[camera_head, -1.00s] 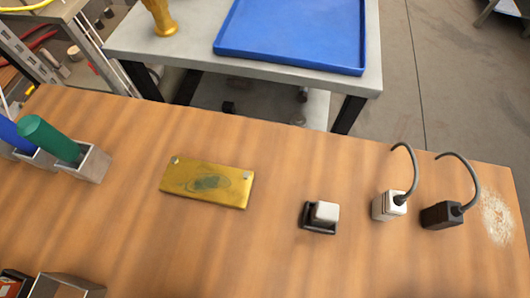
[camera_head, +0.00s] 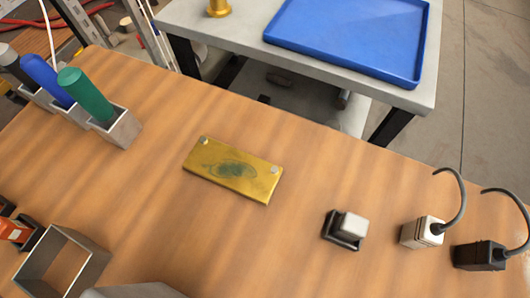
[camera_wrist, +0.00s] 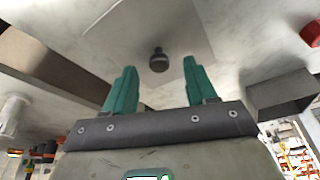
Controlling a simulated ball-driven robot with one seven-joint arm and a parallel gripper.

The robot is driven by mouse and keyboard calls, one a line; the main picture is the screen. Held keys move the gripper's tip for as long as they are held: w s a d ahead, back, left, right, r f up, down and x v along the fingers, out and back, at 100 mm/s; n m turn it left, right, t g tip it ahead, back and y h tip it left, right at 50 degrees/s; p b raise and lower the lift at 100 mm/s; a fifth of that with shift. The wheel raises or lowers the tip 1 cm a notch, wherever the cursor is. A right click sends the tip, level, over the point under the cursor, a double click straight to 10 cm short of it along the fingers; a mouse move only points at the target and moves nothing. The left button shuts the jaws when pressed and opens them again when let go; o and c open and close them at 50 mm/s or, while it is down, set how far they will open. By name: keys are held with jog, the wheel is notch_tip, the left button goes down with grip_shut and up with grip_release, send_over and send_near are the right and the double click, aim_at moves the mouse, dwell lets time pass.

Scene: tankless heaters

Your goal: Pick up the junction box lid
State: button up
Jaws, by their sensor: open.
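The junction box lid is most likely the flat yellow-gold plate (camera_head: 233,170) with a dark green oval mark and a light screw at each of two corners. It lies flat near the middle of the wooden table (camera_head: 180,225) in the head view. My gripper (camera_wrist: 155,82) shows in the wrist view with two teal fingers spread apart and nothing between them. Behind the fingers are a pale surface and a small dark round knob (camera_wrist: 158,60). The plate does not show in the wrist view, and the gripper's fingers do not show in the head view.
A white-topped black block (camera_head: 345,229), a white plug (camera_head: 423,232) and a black plug (camera_head: 479,255) with cords stand to the right. Metal holders with green (camera_head: 86,95) and blue (camera_head: 48,80) cylinders stand left. An open metal box (camera_head: 62,266) is near left. A blue tray (camera_head: 350,40) lies on the table behind.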

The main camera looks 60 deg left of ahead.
jog(key=shift+x, duration=0.95)
grip_shut()
